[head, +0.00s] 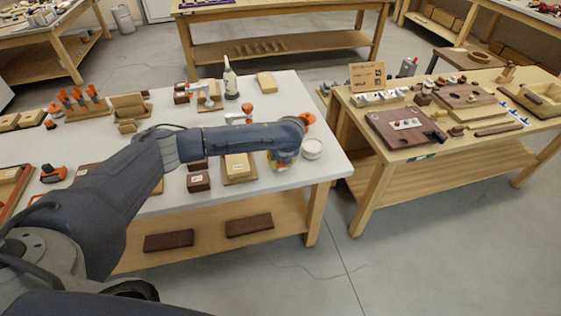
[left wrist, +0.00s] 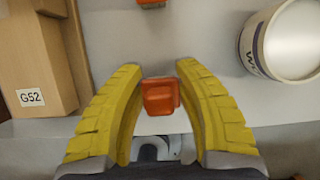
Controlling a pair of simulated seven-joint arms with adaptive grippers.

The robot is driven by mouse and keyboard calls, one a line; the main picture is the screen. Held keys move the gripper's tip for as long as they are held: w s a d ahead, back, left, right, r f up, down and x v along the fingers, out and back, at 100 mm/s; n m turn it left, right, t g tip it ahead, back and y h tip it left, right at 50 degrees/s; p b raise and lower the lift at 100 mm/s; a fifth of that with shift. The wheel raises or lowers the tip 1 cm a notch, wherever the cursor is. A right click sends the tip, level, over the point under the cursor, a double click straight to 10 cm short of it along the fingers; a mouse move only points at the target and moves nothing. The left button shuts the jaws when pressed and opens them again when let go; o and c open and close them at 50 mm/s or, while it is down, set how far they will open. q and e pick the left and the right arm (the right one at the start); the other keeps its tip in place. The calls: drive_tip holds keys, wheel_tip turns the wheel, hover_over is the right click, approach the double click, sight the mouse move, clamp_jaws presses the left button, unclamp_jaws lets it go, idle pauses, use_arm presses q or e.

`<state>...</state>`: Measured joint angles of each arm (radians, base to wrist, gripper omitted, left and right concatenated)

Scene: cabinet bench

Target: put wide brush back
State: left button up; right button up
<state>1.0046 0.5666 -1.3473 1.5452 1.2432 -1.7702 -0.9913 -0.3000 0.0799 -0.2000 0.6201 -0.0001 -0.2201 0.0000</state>
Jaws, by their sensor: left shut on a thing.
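My left gripper (head: 284,163) is low over the right end of the white table in the head view, mostly hidden under my own wrist. In the left wrist view its yellow fingers (left wrist: 160,80) are closed around an orange piece (left wrist: 161,97), which looks like the handle of the wide brush. The piece is seen nearly end-on, so bristles and the rest of its shape are hidden. Whether it touches the table cannot be told. My right gripper is not in view.
A white round tub (head: 312,148) stands right of the gripper, also in the left wrist view (left wrist: 292,40). A wooden box (head: 238,165) labelled G52 is on the left. Another bench (head: 450,142) is at right, across a gap.

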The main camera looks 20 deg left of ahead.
use_arm(q)
drive_tip(key=shift+f, duration=0.15)
drive_tip(key=o, duration=1.1)
